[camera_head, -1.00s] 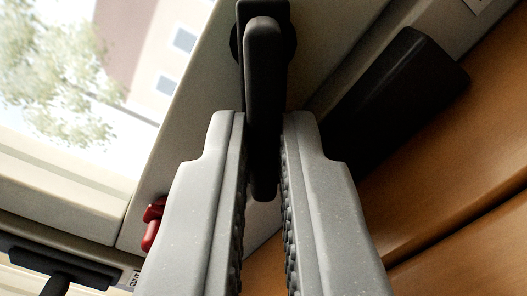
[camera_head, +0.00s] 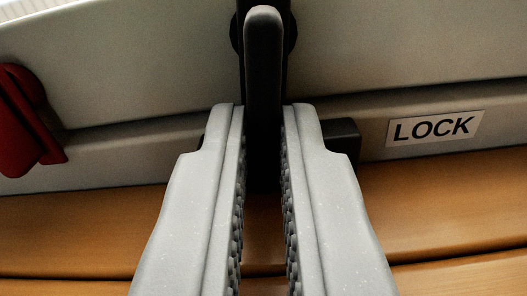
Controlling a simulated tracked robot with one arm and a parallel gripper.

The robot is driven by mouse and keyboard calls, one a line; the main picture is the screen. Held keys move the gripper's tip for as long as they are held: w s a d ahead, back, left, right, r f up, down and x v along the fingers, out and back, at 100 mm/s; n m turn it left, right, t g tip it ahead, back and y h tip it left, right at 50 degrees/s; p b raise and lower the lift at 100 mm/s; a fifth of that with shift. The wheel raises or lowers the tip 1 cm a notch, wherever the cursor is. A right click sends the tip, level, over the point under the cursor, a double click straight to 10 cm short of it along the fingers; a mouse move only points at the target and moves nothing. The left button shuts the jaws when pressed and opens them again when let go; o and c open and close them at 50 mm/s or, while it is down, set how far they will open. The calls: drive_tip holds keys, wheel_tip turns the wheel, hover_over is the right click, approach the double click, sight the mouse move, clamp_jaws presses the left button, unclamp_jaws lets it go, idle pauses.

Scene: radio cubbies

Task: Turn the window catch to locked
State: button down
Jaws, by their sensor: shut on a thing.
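The window catch is a black handle (camera_head: 263,62) on a dark round pivot in the upper middle of the camera_head view, set on a pale frame. My gripper (camera_head: 263,112) is shut on the handle, with one grey finger on each side of it. The handle's lower end is between the fingers, partly in shadow. A white label reading LOCK (camera_head: 435,128) is on the pale frame to the right of my gripper.
A dark block (camera_head: 346,136) sits behind my right finger, mostly hidden. A red handle-like part (camera_head: 22,122) is at the left edge. Brown wooden boards (camera_head: 450,215) run across the bottom, close below the frame.

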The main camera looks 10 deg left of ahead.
drive_tip(key=shift+d+f+n, duration=0.15)
drive_tip(key=shift+f+n, duration=0.2)
drive_tip(key=shift+n, duration=0.45)
drive_tip(key=c, duration=1.5)
unclamp_jaws()
drive_tip(key=shift+r, duration=0.15)
drive_tip(key=shift+s+b, duration=4.05)
drive_tip(key=shift+s, duration=2.8)
